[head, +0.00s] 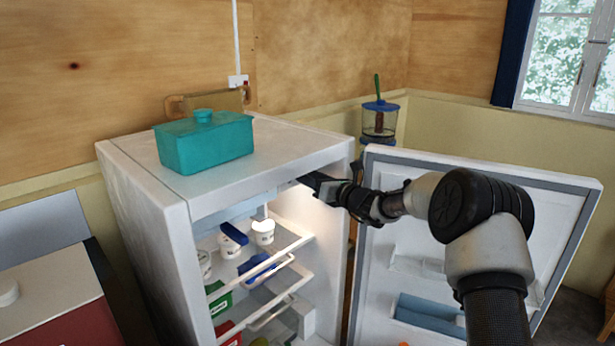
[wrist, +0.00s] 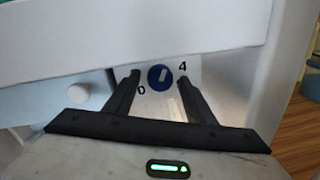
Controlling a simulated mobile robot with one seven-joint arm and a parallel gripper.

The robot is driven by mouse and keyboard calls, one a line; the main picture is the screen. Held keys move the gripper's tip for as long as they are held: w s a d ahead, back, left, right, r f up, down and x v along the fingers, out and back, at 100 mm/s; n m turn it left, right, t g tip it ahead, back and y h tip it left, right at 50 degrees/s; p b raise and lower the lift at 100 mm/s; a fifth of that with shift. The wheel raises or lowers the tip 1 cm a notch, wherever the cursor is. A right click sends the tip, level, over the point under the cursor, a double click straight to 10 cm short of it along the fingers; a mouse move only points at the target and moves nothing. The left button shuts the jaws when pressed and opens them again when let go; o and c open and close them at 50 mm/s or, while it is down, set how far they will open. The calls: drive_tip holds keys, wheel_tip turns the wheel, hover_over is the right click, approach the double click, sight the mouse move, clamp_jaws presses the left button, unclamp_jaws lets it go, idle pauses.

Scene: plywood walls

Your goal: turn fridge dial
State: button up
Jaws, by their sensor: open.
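The fridge dial (wrist: 160,77) is a small round blue knob with a pale bar across it, on a white panel marked 0 at its left and 4 at its upper right. My gripper (wrist: 157,79) is open, with its two dark fingers on either side of the dial in the wrist view. I cannot tell whether they touch it. In the head view my gripper (head: 314,183) reaches under the top front edge of the open fridge (head: 150,210), and the dial is hidden there.
The fridge door (head: 395,215) stands open at the right, behind my arm. A teal box (head: 205,148) sits on the fridge top. Shelves inside hold white tubs (head: 263,232) and blue-lidded containers (head: 256,266). A blue-lidded jar (head: 380,121) stands behind the door.

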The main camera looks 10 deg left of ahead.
drive_tip(key=shift+c, duration=0.3)
drive_tip(key=c, duration=1)
drive_tip(key=shift+f, duration=0.1)
drive_tip(key=shift+f+n+b, duration=0.15)
drive_tip(key=shift+n+b, duration=0.15)
drive_tip(key=shift+b, duration=0.45)
drive_tip(key=shift+w+d+n+g+y+b, duration=0.1)
drive_tip(key=shift+n+g+y+b, duration=0.2)
drive_tip(key=shift+n+b, duration=3.2)
drive_tip(key=shift+w+n+g+y+b, duration=0.3)
drive_tip(key=shift+n+b, duration=1.4)
drive_tip(key=shift+n, duration=3.55)
drive_tip(key=shift+s+d+n+g+y+b, duration=0.15)
drive_tip(key=shift+n+y+b, duration=0.35)
drive_tip(key=shift+n+b, duration=3)
drive_tip(key=shift+a+n+p, duration=0.1)
drive_tip(key=shift+n+p, duration=0.8)
drive_tip(key=shift+n, duration=0.15)
